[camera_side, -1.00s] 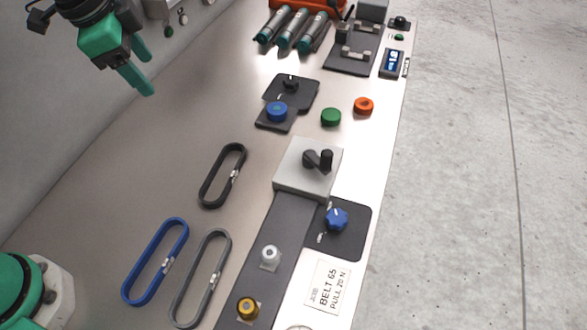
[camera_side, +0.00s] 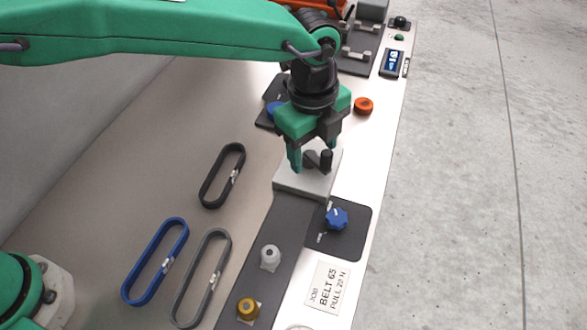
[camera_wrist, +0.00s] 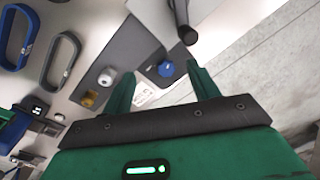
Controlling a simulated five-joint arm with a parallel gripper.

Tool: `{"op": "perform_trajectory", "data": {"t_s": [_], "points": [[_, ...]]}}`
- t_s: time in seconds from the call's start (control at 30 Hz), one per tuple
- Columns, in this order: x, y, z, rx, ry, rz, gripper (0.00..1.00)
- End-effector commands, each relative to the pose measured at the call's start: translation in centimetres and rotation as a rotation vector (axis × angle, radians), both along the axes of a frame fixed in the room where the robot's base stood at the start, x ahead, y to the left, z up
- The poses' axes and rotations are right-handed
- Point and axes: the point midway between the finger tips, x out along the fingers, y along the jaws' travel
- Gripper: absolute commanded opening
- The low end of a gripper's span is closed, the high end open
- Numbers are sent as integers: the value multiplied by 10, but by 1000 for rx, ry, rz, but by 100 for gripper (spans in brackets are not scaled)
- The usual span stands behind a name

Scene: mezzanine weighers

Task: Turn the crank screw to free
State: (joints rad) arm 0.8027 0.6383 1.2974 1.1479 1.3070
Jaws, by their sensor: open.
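The crank screw (camera_side: 326,158), a dark arm with an upright handle, sits on a light grey block (camera_side: 290,182). My gripper (camera_side: 314,158) is over the block, pointing down, with its green fingers apart and nothing seen between them. One finger is on the left side of the crank; the other is behind the handle in the side view. In the wrist view the crank handle (camera_wrist: 186,28) lies beyond the tips of my gripper (camera_wrist: 163,78), outside the gap. Contact cannot be told.
A blue star knob (camera_side: 336,219) on a dark plate stands in front of the block. Black (camera_side: 208,190), blue (camera_side: 140,282) and grey (camera_side: 186,305) belts lie to the left. An orange button (camera_side: 363,106) is behind at the right.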

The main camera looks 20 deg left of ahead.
Motion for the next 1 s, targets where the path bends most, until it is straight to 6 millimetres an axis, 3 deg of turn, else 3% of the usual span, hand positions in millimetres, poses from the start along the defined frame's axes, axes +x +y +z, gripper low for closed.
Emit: {"op": "perform_trajectory", "data": {"t_s": [0.1,0.3,0.77,1.0], "points": [[-11,-30,-25,22,16,-124,60],[-25,-58,-50,43,31,-254,60],[-28,-63,-61,48,35,-286,60],[-28,-63,-84,49,36,-284,60]]}}
